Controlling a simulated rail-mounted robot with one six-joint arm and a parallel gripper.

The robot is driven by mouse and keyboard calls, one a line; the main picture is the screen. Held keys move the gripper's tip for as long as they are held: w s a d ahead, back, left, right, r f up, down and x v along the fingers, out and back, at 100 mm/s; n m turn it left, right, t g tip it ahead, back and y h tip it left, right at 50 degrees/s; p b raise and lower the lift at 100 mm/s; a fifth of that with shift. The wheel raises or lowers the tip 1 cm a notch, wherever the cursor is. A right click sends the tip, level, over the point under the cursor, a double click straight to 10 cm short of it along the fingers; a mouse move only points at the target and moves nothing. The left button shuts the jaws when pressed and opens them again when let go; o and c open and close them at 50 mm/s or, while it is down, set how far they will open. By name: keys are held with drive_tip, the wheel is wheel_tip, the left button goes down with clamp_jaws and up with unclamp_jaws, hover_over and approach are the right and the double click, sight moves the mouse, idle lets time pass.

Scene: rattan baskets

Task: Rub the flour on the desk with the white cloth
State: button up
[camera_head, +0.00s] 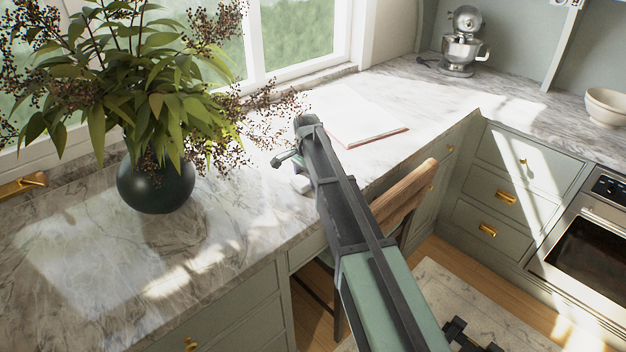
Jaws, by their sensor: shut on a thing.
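My gripper (287,160) is low over the marble desk (235,225), left of the open book and right of the vase. My own arm hides much of it. A small white piece, likely the white cloth (302,185), shows just below and beside it at the desk surface. The gripper appears shut on this cloth, though the fingertips are too small and covered to see clearly. I cannot make out the flour against the bright sunlit patches and pale marble.
A dark round vase (155,188) with wide leafy branches stands at left, its twigs reaching toward my gripper. An open book (360,120) lies behind my arm. A wooden chair (402,200) stands at the desk's front edge. A mixer (461,50) and bowl (606,106) are farther right.

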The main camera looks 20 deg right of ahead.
sight(290, 172)
drive_tip(key=shift+w+a, duration=0.65)
drive_tip(key=shift+w, duration=0.55)
drive_tip(key=shift+w+a, duration=0.65)
drive_tip(key=shift+w, duration=0.55)
drive_tip(key=shift+w+a, duration=0.65)
drive_tip(key=shift+w, duration=0.55)
drive_tip(key=shift+w+d, duration=0.25)
drive_tip(key=shift+d, duration=0.25)
drive_tip(key=shift+w+d, duration=0.25)
drive_tip(key=shift+d, duration=0.2)
drive_tip(key=shift+s+d+f, duration=0.1)
drive_tip(key=shift+s+d, duration=0.8)
drive_tip(key=shift+s, duration=0.85)
drive_tip(key=shift+s+d+r, duration=0.1)
drive_tip(key=shift+s+d, duration=0.75)
drive_tip(key=shift+s, duration=0.85)
drive_tip(key=shift+s+d+f, duration=0.1)
drive_tip(key=shift+s+d, duration=0.8)
drive_tip(key=shift+s, duration=0.85)
drive_tip(key=shift+w, duration=0.1)
drive_tip(key=w, duration=0.1)
drive_tip(key=w+a, duration=0.1)
drive_tip(key=w, duration=0.1)
drive_tip(key=shift+a, duration=0.15)
drive_tip(key=shift+w+a, duration=0.65)
drive_tip(key=shift+w, duration=0.55)
drive_tip(key=shift+w+a, duration=0.7)
drive_tip(key=shift+w, duration=0.5)
drive_tip(key=shift+w+a, duration=0.65)
drive_tip(key=shift+w, duration=0.55)
